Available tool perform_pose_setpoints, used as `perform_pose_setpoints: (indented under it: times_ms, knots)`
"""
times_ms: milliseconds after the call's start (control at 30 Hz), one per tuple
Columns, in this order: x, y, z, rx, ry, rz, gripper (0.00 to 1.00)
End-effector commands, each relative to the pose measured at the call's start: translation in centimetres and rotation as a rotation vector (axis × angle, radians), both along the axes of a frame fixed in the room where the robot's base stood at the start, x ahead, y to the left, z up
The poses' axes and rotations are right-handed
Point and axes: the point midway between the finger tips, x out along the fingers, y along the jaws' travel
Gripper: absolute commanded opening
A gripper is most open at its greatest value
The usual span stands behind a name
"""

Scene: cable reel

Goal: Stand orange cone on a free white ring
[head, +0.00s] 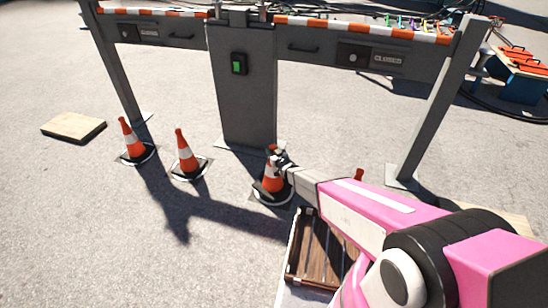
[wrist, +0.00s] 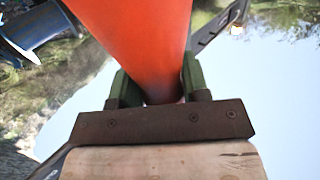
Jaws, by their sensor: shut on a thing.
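My gripper (head: 277,158) is shut on the upper part of an orange cone (head: 270,180) with a white band. The cone is upright, its dark base at the ground over a white ring (head: 262,201); whether the base fully rests there I cannot tell. In the wrist view the orange cone (wrist: 140,40) fills the space between the green finger pads (wrist: 157,88). Two more orange cones, the far left one (head: 128,138) and the one beside it (head: 184,150), stand on white rings. Another orange tip (head: 358,174) shows behind my arm, its base hidden.
A grey barrier post (head: 245,100) with a green-lit box stands just behind the held cone. Barrier panels and legs, such as the right leg (head: 435,110), flank it. A wooden board (head: 74,126) lies at left. A slatted wooden tray (head: 318,250) is in front. Open pavement lies front left.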

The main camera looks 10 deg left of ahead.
Motion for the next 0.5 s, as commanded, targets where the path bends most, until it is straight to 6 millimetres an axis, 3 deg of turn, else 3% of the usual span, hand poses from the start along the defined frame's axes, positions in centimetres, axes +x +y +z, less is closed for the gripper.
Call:
perform_pose_setpoints:
  times_ms: [133, 333, 500]
  knots:
    - [1.7, -0.2, -0.9, 0.001, -0.002, 0.000, 0.00]
    - [2.0, -0.3, -1.6, 0.001, 0.000, 0.000, 0.00]
    - [2.0, -0.2, -3.8, 0.001, 0.001, 0.000, 0.00]
